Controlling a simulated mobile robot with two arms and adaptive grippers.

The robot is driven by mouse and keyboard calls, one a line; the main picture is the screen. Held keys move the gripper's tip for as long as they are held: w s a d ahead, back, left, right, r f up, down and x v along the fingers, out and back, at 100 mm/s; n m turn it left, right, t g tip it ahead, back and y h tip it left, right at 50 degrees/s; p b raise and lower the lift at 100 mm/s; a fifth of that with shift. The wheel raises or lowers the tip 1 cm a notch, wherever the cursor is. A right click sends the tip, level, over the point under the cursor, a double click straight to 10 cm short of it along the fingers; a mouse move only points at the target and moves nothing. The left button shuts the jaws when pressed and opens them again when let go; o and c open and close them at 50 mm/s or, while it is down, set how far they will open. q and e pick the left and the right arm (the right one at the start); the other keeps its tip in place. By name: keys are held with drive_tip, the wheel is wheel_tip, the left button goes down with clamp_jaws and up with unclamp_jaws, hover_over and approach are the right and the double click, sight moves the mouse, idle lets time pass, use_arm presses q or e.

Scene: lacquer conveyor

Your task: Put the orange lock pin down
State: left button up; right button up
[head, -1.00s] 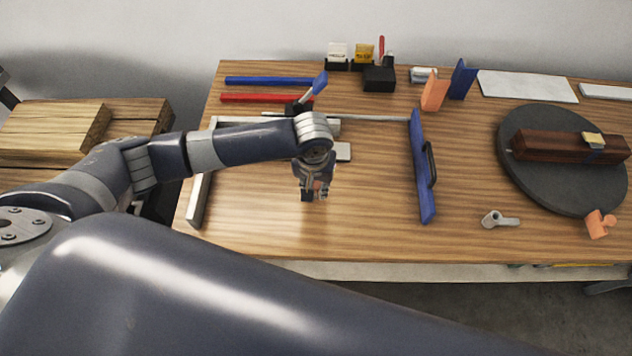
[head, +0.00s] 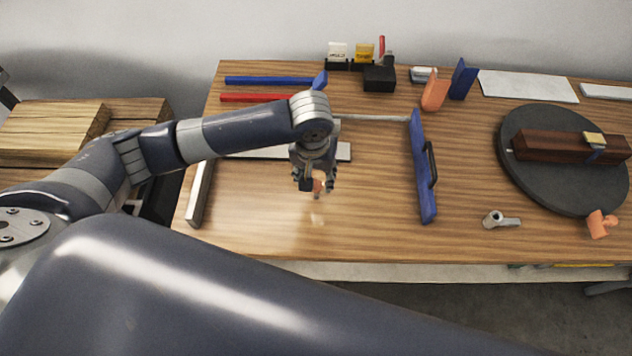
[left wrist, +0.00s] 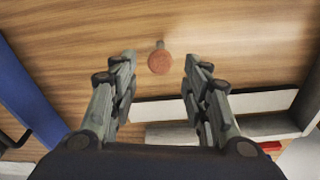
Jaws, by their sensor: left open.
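The orange lock pin (head: 317,186) shows below my left gripper in the head view, over the middle of the wooden table. In the left wrist view its round orange head (left wrist: 160,63) faces me, with a short grey shaft beyond it. My left gripper (head: 316,185) is open. In the left wrist view its two fingers (left wrist: 160,75) stand wide apart on either side of the pin, with clear gaps. I cannot tell whether the pin rests fully on the table. My right gripper is not in view.
A blue panel with a black handle (head: 421,165) stands right of the gripper. A pale metal frame (head: 199,190) lies at the left. A grey lever (head: 500,221) and a dark round turntable (head: 560,195) are farther right. The table front is clear.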

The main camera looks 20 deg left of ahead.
use_arm(q)
wheel_tip(320, 180, up, 7)
drive_tip(key=shift+s+f, duration=0.15)
drive_tip(key=shift+s, duration=0.25)
idle(0.4)
